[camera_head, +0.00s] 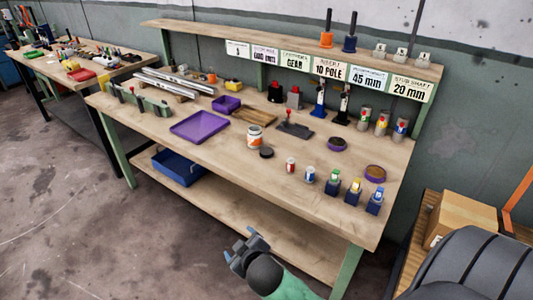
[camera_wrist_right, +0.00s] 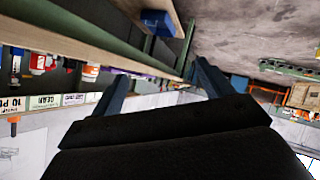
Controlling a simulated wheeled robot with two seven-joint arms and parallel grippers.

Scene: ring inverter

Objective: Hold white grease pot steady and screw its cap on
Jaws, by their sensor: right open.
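The white grease pot (camera_head: 254,138) stands upright on the workbench, with an orange label on its front. A dark round cap (camera_head: 266,152) lies flat on the bench just in front and to the right of the pot, apart from it. My right gripper (camera_head: 241,244) is open and empty, in front of the bench's front edge and well away from pot and cap. Its two spread fingers (camera_wrist_right: 162,85) also show in the right wrist view, with nothing between them. My left gripper is not in view.
The workbench (camera_head: 215,160) holds a purple tray (camera_head: 199,126) left of the pot and a wooden block (camera_head: 254,117) behind it. Several small bottles and blue holders stand to the right. A dark round lid (camera_head: 337,144) lies further right. The front left bench top is clear.

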